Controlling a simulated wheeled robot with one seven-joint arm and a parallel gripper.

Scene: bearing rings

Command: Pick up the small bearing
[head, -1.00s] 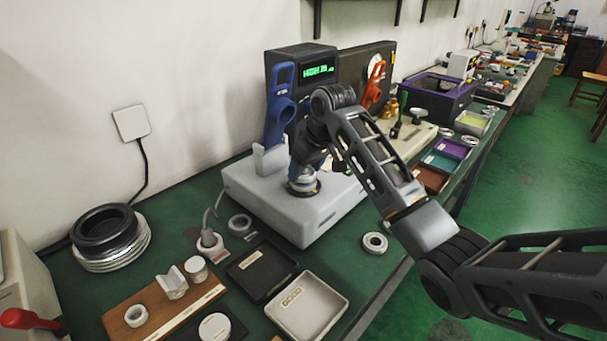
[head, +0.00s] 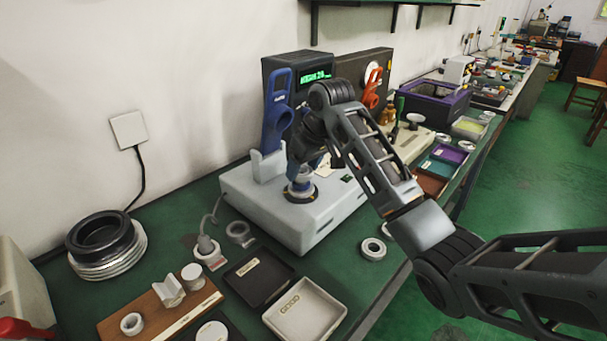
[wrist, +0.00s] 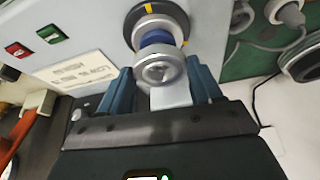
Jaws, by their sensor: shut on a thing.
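The small bearing (wrist: 158,68), a silvery ring, is between the two blue fingers of my gripper (wrist: 162,80) in the wrist view. My gripper is shut on it. A blue post (wrist: 155,38) shows just beyond the bearing, above a wider grey collar (wrist: 172,14) on a black disc with yellow marks. I cannot tell whether the bearing is clear of the post's top. In the head view my gripper (head: 301,168) is over the blue post (head: 301,184) on the light grey machine (head: 270,205), and my wrist mostly hides the bearing.
A blue handle tool (head: 277,115) stands close left of my gripper, with a green-lit display (head: 316,76) behind. A black tray (head: 258,278) and a white GOOD tray (head: 304,310) lie in front. A loose ring (head: 373,249) is at the right edge. Large rings (head: 105,245) stand left.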

